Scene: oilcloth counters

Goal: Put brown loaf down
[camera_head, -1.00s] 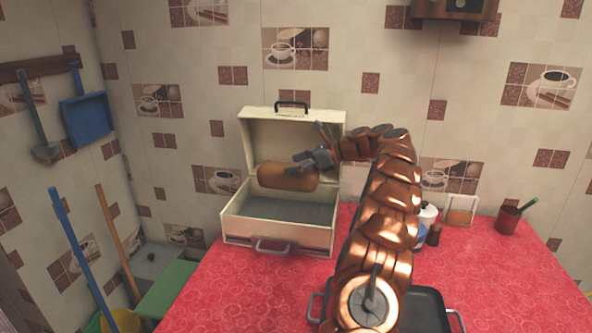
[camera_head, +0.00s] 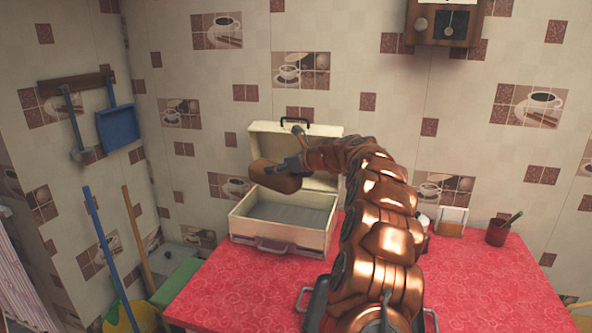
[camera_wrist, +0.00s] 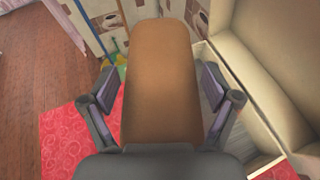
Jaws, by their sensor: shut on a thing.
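The brown loaf (camera_head: 272,177) is held in my gripper (camera_head: 296,163) above the open bread box, over its left rear part. In the wrist view the loaf (camera_wrist: 158,85) lies lengthwise between the two fingers of my gripper (camera_wrist: 162,90), with a finger on each side. The cream bread box (camera_head: 262,239) stands on the red counter with its lid (camera_head: 326,150) raised at the back. Its grey ribbed floor (camera_head: 290,213) shows bare. In the wrist view the box's wall (camera_wrist: 222,62) is to the right of the loaf.
The red oilcloth counter (camera_head: 225,285) is clear in front of the box. A dark pan (camera_head: 316,300) sits partly behind my arm. Broom handles (camera_head: 108,258) lean at the left.

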